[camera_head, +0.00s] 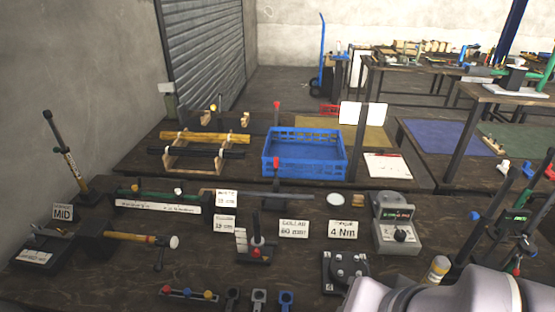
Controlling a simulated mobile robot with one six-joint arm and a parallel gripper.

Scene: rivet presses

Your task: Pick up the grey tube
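A long thin grey bar (293,195) lies level behind the label cards, running out to both sides of a dark upright piece with a red top (276,165). It is the greyest tube-like thing in view, but I cannot tell whether it is hollow. On a wooden rack (172,161) at the back left lie a yellow tube (205,137) and, in front of it, a dark, nearly black tube (208,153). Pale rounded links of my own arm show at the bottom right. My gripper is not in view.
A blue crate (303,170) stands behind the bar. A grey device with a dial (396,225) stands to the right. Dark upright tools stand at the far right.

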